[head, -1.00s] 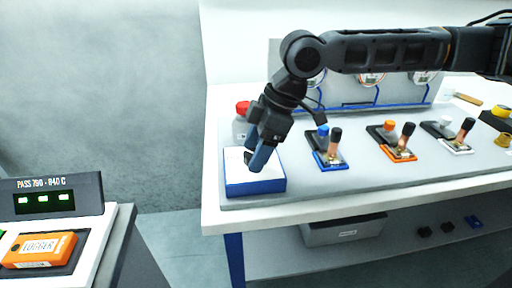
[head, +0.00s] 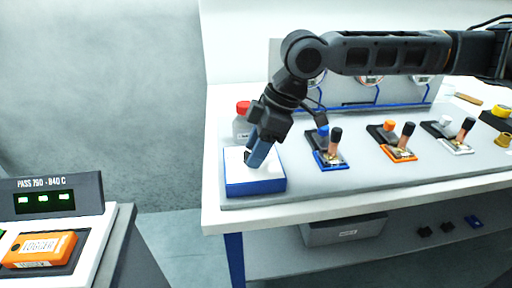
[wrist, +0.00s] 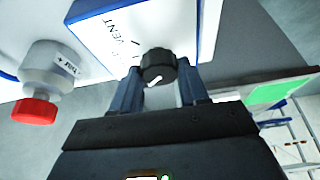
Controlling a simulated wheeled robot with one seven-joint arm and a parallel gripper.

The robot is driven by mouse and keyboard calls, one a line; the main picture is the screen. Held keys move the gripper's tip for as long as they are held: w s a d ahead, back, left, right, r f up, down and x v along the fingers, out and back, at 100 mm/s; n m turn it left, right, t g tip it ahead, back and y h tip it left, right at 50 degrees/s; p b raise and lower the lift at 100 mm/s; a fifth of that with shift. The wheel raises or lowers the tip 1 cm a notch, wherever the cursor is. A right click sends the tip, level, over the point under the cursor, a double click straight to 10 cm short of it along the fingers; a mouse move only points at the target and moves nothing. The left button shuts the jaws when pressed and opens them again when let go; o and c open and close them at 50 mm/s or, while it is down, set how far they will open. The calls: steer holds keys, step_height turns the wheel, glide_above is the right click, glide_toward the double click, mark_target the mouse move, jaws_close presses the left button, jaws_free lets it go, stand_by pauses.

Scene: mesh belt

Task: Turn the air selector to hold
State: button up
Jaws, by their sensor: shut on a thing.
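The air selector is a blue-sided box with a white top (head: 266,180) at the left front of the bench. It also shows in the wrist view (wrist: 112,22), with the word VENT printed on its face. Its black knob (wrist: 158,65) carries a white mark and sits between the fingertips. My gripper (head: 254,159) reaches down to the box from above and is shut on the knob; its two blue fingers also flank the knob in the wrist view (wrist: 160,80). The other printed words are too small or covered to read, and the knob is mostly hidden in the head view.
Levers on blue (head: 331,162), orange (head: 400,152) and white (head: 455,143) bases stand to the right. An instrument with an orange logger (head: 40,250) is at lower left.

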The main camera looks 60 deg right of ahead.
steer(key=m+h, duration=0.1)
steer(key=m, duration=0.3)
steer(key=shift+a+t, duration=0.15)
steer(key=shift+t, duration=0.25)
steer(key=shift+m+h, duration=1)
steer(key=shift+m, duration=1)
steer(key=shift+s, duration=0.1)
steer(key=o, duration=1.1)
steer(key=shift+c, duration=0.2)
steer(key=v, duration=0.7)
steer(key=shift+r, duration=0.35)
